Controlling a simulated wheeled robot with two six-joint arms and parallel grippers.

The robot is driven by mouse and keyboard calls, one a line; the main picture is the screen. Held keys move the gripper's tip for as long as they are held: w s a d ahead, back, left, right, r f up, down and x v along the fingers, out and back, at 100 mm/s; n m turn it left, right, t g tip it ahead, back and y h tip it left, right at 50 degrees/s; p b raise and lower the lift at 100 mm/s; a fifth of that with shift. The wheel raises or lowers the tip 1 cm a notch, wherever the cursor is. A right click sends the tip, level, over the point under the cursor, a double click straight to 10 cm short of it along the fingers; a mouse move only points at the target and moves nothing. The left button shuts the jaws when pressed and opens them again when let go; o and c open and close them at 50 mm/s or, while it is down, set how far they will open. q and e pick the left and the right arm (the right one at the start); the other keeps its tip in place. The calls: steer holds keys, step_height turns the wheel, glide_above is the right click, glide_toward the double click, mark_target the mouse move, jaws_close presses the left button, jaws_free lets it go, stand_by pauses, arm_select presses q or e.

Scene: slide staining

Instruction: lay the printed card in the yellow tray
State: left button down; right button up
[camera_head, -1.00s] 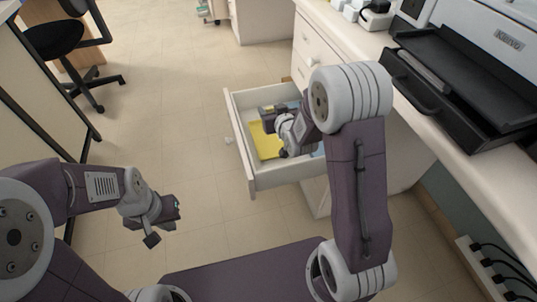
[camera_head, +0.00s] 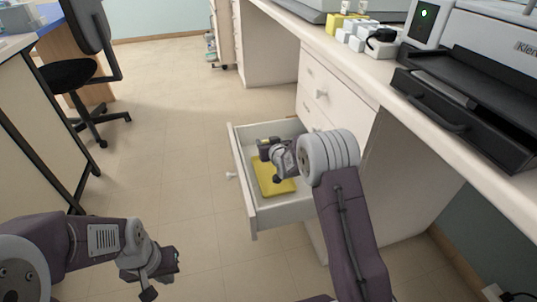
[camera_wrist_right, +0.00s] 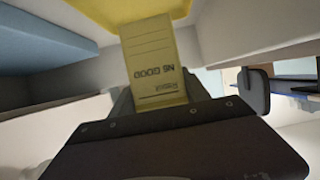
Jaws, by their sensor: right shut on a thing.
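The yellow tray (camera_head: 272,181) lies in an open white drawer, partly hidden by my right gripper (camera_head: 270,165). Its yellow edge shows at the top of the right wrist view (camera_wrist_right: 140,10). The printed card (camera_wrist_right: 152,62) is pale yellow, with ruled lines and dark lettering that appears upside down. My right gripper is shut on its near end, and its far end points at the tray. I cannot tell whether they touch. My left gripper (camera_head: 163,278) is outside the drawer, low on the left, with no object visible in it; its jaw opening is unclear.
The drawer's front wall (camera_head: 243,190) and side walls enclose the tray. A blue surface (camera_wrist_right: 45,40) shows beside it in the right wrist view. The white counter (camera_head: 400,105) with a printer (camera_head: 480,85) overhangs on the right. A chair (camera_head: 90,75) stands left; floor between is clear.

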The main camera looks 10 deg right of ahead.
step_height(320, 180, down, 4)
steer(key=b, duration=0.3)
steer(key=shift+f, duration=0.15)
steer(key=shift+r, duration=0.2)
steer(key=shift+f, duration=0.15)
steer(key=o, duration=1.5)
steer(key=shift+s+r+p, duration=0.3)
steer(key=shift+r+p, duration=0.1)
steer(key=shift+p, duration=0.15)
steer(key=p+v, duration=0.3)
steer(key=v, duration=0.4)
